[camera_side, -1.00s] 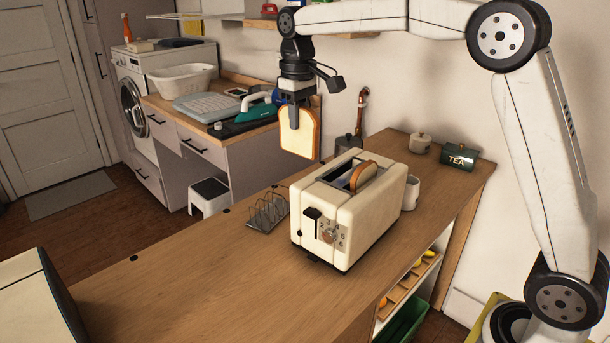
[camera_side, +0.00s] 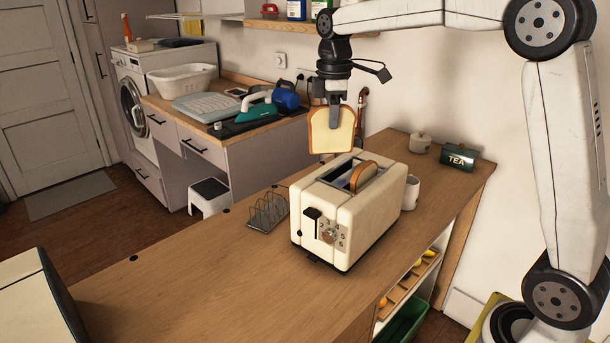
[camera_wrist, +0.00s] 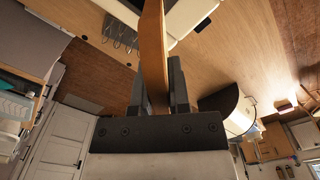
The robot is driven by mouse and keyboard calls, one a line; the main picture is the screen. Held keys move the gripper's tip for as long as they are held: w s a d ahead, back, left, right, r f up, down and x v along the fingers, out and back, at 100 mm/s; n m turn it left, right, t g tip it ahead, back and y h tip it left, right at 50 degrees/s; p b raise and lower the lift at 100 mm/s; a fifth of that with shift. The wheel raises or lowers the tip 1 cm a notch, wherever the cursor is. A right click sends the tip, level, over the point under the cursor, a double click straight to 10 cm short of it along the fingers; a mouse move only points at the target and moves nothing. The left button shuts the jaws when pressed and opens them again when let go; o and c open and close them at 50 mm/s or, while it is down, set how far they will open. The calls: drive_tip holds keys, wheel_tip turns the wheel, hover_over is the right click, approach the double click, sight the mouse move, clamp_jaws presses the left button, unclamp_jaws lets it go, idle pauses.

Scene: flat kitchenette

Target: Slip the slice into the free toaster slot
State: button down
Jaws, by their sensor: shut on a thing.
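My gripper (camera_side: 334,97) is shut on a slice of bread (camera_side: 331,132) with a brown crust. It holds the slice upright above the far end of the toaster, apart from it as far as the side view shows. In the wrist view the slice (camera_wrist: 153,60) shows edge-on between the two fingers. The cream toaster (camera_side: 351,222) stands on the wooden counter. One slot holds another slice (camera_side: 363,176) that sticks out of the top. The other slot (camera_side: 337,181), to its left, looks empty. In the wrist view a corner of the toaster (camera_wrist: 190,15) shows behind the slice.
A wire toast rack (camera_side: 267,212) stands left of the toaster. A white mug (camera_side: 411,193) stands close on its right. A green tea tin (camera_side: 459,157) and a lidded pot (camera_side: 420,143) are at the back. The counter (camera_side: 200,275) in front is clear.

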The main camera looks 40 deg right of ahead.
sight(343, 149)
drive_tip(key=shift+w+d+f+n, duration=0.3)
drive_tip(key=shift+d+n, duration=0.7)
drive_tip(key=shift+n, duration=0.45)
drive_tip(key=shift+w+d+f+n, duration=0.15)
drive_tip(key=shift+d+f+n, duration=0.3)
drive_tip(key=shift+d+n, duration=0.8)
drive_tip(key=shift+w+d+f+n, duration=0.3)
drive_tip(key=shift+d+n, duration=0.5)
drive_tip(key=shift+n, duration=0.8)
drive_tip(key=shift+f, duration=0.2)
drive_tip(key=shift+f, duration=3.8)
